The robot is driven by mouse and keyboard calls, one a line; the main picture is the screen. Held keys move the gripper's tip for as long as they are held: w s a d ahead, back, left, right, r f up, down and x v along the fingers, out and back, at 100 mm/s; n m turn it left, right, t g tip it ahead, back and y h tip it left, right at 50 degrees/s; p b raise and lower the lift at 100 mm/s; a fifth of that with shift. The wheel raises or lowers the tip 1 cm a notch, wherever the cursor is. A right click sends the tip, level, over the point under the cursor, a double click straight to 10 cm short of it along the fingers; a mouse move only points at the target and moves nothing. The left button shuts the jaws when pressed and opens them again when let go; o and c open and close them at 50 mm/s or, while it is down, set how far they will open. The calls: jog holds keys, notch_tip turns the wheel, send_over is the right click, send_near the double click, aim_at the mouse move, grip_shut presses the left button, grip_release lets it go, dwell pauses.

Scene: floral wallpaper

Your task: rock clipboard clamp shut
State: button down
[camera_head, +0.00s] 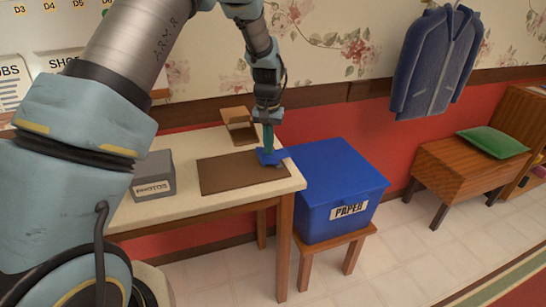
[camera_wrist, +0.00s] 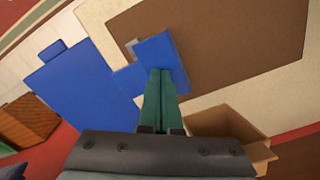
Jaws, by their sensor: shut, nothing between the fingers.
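The clipboard (camera_head: 228,174) is a brown board lying flat on the cream table; it also fills the upper part of the wrist view (camera_wrist: 235,40). Its blue clamp (camera_head: 268,157) sits at the board's right end, with its plate tilted; the plate shows in the wrist view (camera_wrist: 158,55). A small grey part shows beside the plate. My gripper (camera_head: 268,147) points down at the clamp, with its green fingers together and empty. In the wrist view the fingertips (camera_wrist: 162,72) overlap the plate's edge; whether they touch it I cannot tell.
A grey photos box (camera_head: 153,176) stands left of the board. A wooden holder (camera_head: 238,125) stands behind it, near the wall. A blue paper bin (camera_head: 338,190) on a stool is close to the table's right edge. The front strip of the table is clear.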

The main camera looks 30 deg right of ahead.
jog(key=shift+f, duration=0.4)
jog(key=shift+r, duration=0.1)
jog(key=shift+r+p, duration=2.3)
jog(key=shift+r, duration=1.15)
jog(key=a+r+n, duration=0.1)
jog(key=a+r, duration=0.2)
jog(key=a, duration=0.6)
jog(key=a+r+n, duration=0.2)
jog(key=a+r, duration=0.1)
jog(key=a, duration=0.7)
jog(key=s+a+r+n, duration=0.1)
jog(key=s+a, duration=0.4)
jog(key=a, duration=0.4)
jog(key=s+a+r+n+t, duration=0.1)
jog(key=s+a+n, duration=0.1)
jog(key=s+a, duration=0.4)
jog(key=a, duration=0.2)
jog(key=shift+a+r+t, duration=0.3)
jog(key=shift+a+r, duration=0.05)
